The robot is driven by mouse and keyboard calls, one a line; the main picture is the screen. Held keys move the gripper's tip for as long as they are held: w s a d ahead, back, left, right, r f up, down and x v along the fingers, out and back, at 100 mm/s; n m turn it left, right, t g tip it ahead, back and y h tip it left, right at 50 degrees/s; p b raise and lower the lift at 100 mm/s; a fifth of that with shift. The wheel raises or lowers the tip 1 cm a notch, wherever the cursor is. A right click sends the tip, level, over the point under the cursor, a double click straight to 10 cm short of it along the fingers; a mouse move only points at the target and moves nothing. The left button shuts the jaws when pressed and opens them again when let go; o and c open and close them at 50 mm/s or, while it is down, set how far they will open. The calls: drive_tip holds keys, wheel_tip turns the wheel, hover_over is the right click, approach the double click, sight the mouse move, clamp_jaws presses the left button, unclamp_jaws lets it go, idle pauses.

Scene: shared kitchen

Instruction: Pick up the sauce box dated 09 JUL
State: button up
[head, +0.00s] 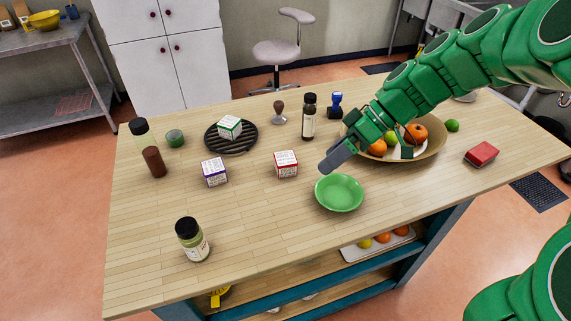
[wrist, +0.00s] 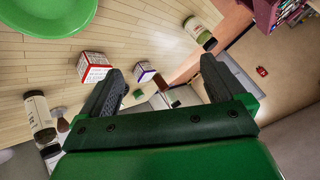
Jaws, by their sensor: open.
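Three small white boxes with coloured edges stand apart on the wooden table: a purple-edged box (head: 214,172), a red-edged box (head: 286,164), and a green-edged box (head: 230,127) on a round black ribbed trivet. Each has small print; I cannot read any date, so I cannot tell which is dated 09 JUL. My gripper (head: 328,166) is above the table, right of the red-edged box and above the green bowl. In the wrist view my gripper (wrist: 163,92) is open and empty; the red-edged box (wrist: 95,66) and the purple-edged box (wrist: 144,71) show beyond its fingers.
A green bowl (head: 339,193) lies beneath my gripper. Jars (head: 192,240) stand at left and front. A red box (head: 481,154) is at right. The table's front middle is clear.

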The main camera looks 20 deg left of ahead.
drive_tip(key=w+a+f+n+y, duration=0.2)
drive_tip(key=w+a+f+n, duration=0.15)
drive_tip(key=w+a, duration=0.3)
drive_tip(key=n+g+y, duration=0.1)
drive_tip(key=n, duration=0.3)
hover_over(293, 157)
drive_tip(key=w+d, duration=0.1)
drive_tip(key=d, duration=0.1)
wheel_tip(293, 157, down, 4)
drive_tip(key=shift+w+f, duration=0.1)
drive_tip(key=shift+f, duration=3.35)
drive_tip(key=x, duration=0.5)
drive_tip(key=shift+a+r, duration=0.1)
drive_tip(key=shift+c, duration=0.5)
drive_tip(key=c, duration=1.1)
drive_tip(key=shift+r, duration=0.1)
drive_tip(key=shift+c, duration=0.2)
